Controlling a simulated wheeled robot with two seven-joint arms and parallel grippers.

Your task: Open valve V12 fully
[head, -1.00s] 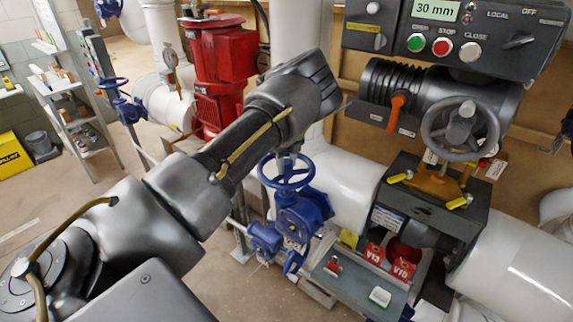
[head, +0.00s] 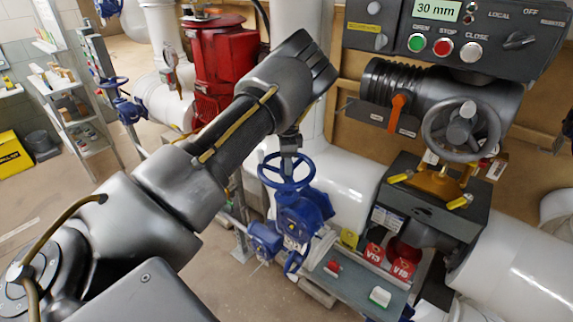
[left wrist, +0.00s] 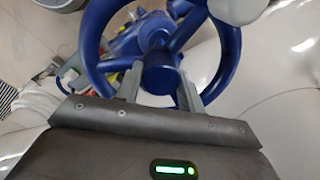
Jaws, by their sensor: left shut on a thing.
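A blue valve with a blue handwheel (head: 287,184) stands in the middle of the head view, on a blue body (head: 300,215) beside the white pipe. My left gripper (head: 290,153) comes down on the wheel from above. In the left wrist view the wheel's rim (left wrist: 92,50) curves around the fingers of my left gripper (left wrist: 158,92). The fingers stand on either side of the wheel's central hub (left wrist: 160,74); their tips are partly hidden there. I cannot read a V12 label on this valve. My right gripper is not in view.
A grey handwheel (head: 462,130) sits on the dark actuator at right, below a control box (head: 455,40) reading 30 mm. A grey tray (head: 350,285) holds red tags (head: 404,268). A red motor (head: 220,60) stands behind my left arm. Bare floor lies at left.

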